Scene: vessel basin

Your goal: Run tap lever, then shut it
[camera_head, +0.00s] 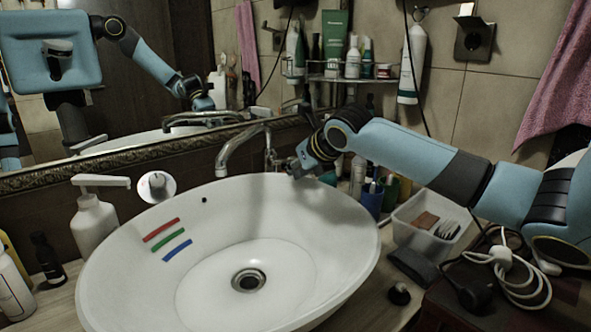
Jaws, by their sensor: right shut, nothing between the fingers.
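The chrome tap (240,138) stands behind the far rim of the white oval basin (345,225), its spout arching left over the basin. No water stream is visible from the spout. My right gripper (294,168) is shut and empty, beside the tap's base on its right, at the basin's far rim. I cannot tell whether it touches the tap. The lever is hard to make out, partly hidden by my gripper. My left gripper is not in view.
A white pump bottle (93,218) stands left of the basin. A white cable (515,275) lies at far right. A mirror (150,100) behind reflects my body.

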